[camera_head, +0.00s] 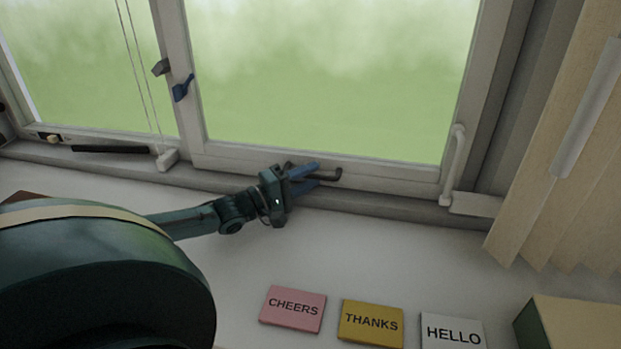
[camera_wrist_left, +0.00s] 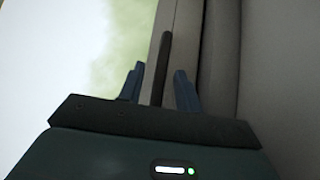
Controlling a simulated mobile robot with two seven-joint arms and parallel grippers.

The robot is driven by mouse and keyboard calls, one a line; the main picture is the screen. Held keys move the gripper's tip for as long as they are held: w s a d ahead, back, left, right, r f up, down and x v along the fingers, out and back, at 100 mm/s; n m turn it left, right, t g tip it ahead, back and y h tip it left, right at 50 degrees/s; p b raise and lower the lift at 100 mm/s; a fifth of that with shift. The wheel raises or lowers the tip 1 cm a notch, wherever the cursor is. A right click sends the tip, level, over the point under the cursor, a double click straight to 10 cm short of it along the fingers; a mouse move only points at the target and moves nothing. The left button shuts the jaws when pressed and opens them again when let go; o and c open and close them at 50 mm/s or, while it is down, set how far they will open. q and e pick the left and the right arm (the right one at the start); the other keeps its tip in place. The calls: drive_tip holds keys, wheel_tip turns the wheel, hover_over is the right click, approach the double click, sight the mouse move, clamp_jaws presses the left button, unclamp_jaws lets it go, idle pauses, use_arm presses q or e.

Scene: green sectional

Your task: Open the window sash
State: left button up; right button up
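The window sash is a pale framed pane (camera_head: 335,80) with a green view behind it. A dark bar handle (camera_head: 326,175) sits on its bottom rail, and it also shows in the left wrist view (camera_wrist_left: 162,65). My left gripper (camera_head: 310,177) is at this handle. In the left wrist view, its blue fingers (camera_wrist_left: 159,88) are apart, one on each side of the bar, with gaps visible. A blue lever (camera_head: 182,89) is on the sash's left upright. My right gripper is not in view.
A white handle (camera_head: 454,165) is at the frame's lower right. Cords hang at the left. Blinds (camera_head: 560,190) hang at the right. Pink (camera_head: 293,309), yellow (camera_head: 371,322) and white (camera_head: 452,331) cards lie on the white surface, with a box (camera_head: 572,325) to their right.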

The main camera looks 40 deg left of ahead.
use_arm(q)
drive_tip(key=shift+w+d, duration=0.1)
drive_tip(key=shift+w, duration=0.3)
drive_tip(key=shift+c, duration=0.3)
clamp_jaws()
